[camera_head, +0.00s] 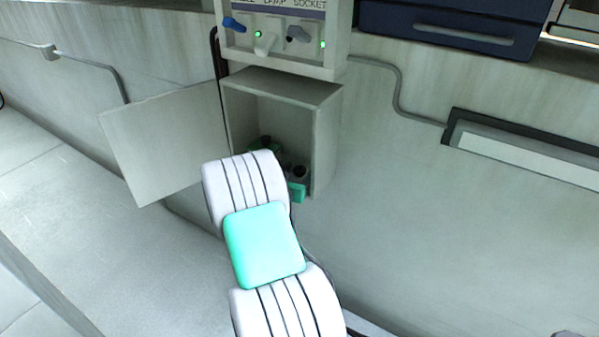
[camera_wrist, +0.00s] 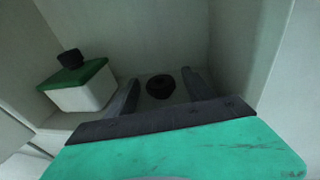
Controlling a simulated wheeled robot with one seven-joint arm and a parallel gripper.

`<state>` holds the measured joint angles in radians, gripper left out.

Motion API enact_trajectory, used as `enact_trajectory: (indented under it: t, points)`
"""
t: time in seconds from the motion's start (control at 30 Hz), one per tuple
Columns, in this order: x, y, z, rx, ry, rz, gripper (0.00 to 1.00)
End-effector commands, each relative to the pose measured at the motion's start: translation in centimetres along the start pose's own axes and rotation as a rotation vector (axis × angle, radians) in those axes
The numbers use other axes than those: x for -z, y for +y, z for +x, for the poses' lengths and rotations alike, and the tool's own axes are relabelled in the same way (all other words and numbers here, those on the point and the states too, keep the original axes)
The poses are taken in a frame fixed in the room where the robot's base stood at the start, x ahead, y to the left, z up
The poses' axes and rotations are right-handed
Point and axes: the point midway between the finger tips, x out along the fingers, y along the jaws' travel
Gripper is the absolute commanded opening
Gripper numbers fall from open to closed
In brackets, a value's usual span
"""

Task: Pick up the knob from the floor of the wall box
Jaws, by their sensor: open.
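The knob (camera_wrist: 160,87), a small black round piece with a dark centre, lies on the floor of the wall box. The wall box (camera_head: 328,140) is a grey open-fronted box, with its door (camera_head: 160,140) swung out to the left. My gripper (camera_wrist: 161,78) is open and reaches into the box, with one finger on each side of the knob in the wrist view. I cannot tell how far above the floor the fingertips are. In the head view my arm hides much of the box's lower part, and I cannot make out the knob for sure.
A white block with a green top and a black cap (camera_wrist: 75,80) stands left of my fingers inside the box. The box's side walls are close around my gripper. A switch panel (camera_head: 285,50) sits directly above the box.

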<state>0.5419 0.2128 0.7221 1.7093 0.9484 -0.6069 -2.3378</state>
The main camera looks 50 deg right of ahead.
Motion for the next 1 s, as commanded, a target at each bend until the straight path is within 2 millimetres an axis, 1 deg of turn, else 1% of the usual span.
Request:
enact_trajectory:
  t: [0.03, 0.1, 0.3, 1.0]
  points:
    - [-0.02, -0.08, 0.67, 0.002, 0.0, 0.002, 0.61]
    - [-0.04, -0.06, 1.1, 0.001, 0.0, 0.001, 0.61]
    - [-0.05, 0.03, 1.11, -0.001, 0.0, 0.002, 0.6]
    - [-0.05, 0.04, 1.07, -0.001, 0.001, 0.003, 0.03]
